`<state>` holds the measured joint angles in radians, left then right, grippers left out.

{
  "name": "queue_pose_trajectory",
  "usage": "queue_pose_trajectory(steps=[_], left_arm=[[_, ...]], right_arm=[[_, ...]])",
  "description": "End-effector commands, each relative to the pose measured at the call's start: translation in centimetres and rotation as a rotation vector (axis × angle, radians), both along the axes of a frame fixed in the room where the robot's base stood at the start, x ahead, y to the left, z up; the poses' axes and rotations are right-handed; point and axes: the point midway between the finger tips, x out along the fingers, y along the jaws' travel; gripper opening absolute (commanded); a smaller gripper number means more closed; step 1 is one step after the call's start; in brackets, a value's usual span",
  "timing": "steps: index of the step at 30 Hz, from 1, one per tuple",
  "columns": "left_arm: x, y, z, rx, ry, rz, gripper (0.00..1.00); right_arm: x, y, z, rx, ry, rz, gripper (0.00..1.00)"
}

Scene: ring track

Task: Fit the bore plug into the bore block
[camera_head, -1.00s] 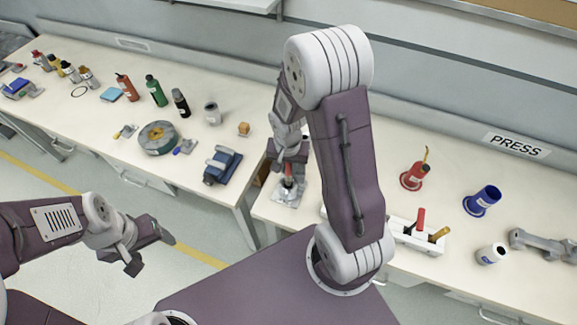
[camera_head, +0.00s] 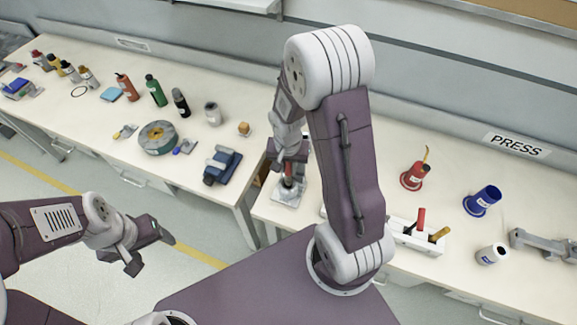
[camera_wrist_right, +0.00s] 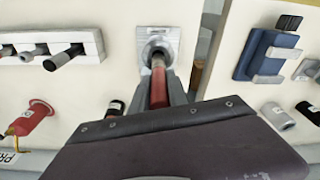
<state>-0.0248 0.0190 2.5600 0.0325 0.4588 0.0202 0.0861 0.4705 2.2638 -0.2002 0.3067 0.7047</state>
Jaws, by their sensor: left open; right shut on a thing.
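The bore plug (camera_wrist_right: 158,88) has a red handle and a grey lower end. My right gripper (camera_head: 288,165) is shut on its red handle, and the jaws flank it in the right wrist view. The bore block (camera_head: 287,194) is a pale metal block with a round raised collar, and it also shows in the right wrist view (camera_wrist_right: 171,37). The plug's grey end is at the collar, but I cannot tell how deep it sits. My left gripper (camera_head: 150,252) is open and empty, off the bench at the left.
A white rack (camera_head: 432,246) with coloured handles stands right of my right arm. A blue clamp-like fixture (camera_head: 222,165) sits on the left bench (camera_head: 110,108), across a gap.

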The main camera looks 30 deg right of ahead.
Motion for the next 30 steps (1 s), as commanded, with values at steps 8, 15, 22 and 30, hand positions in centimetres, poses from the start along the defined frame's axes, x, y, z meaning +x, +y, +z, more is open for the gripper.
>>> queue_pose_trajectory(steps=[8, 15, 22, 30], left_arm=[[0.0, 0.0, -0.1, 0.000, 0.000, 0.000, 0.68], [0.0, 0.0, -0.1, 0.000, 0.000, 0.000, 0.68], [0.0, 0.0, -0.6, 0.000, 0.000, 0.000, 0.68], [0.0, 0.0, -1.3, 0.000, 0.000, 0.000, 0.68]], right_arm=[[0.0, 0.0, 0.0, -0.001, -0.001, 0.000, 0.00], [0.0, 0.0, 0.0, 0.000, 0.000, 0.000, 0.00], [0.0, 0.0, -0.6, 0.000, 0.000, 0.000, 0.00], [0.0, 0.0, -1.3, 0.000, 0.000, 0.000, 0.00]])
